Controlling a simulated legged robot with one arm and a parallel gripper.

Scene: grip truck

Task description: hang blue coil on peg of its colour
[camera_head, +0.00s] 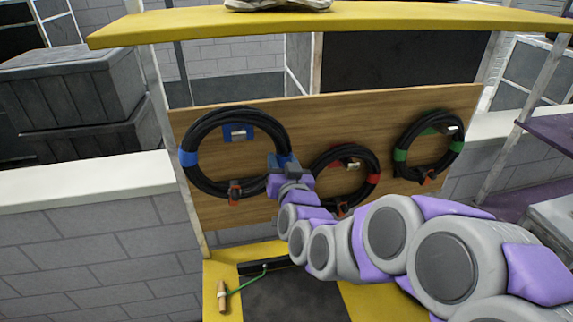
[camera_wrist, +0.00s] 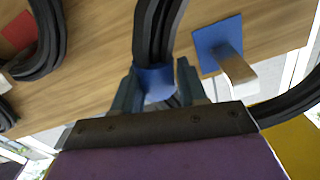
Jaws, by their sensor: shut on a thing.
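The blue coil (camera_head: 207,124) is a black cable ring with blue bands, in front of the left part of a wooden board. My gripper (camera_head: 284,165) is shut on its right-hand blue band; the wrist view shows this band (camera_wrist: 156,80) between the fingers (camera_wrist: 156,88). The blue peg (camera_head: 239,132), a pale stub on a blue plate, shows inside the ring, below its top strand. In the wrist view the peg (camera_wrist: 236,66) stands to the right of the held strand, apart from it. I cannot tell how far the ring is from the board.
The red-banded coil (camera_head: 316,170) hangs in the middle by the red peg (camera_head: 346,164), close to my gripper. The green-banded coil (camera_head: 402,145) is at the right by the green peg (camera_head: 450,128). A yellow shelf (camera_head: 400,22) overhangs the board (camera_head: 300,112).

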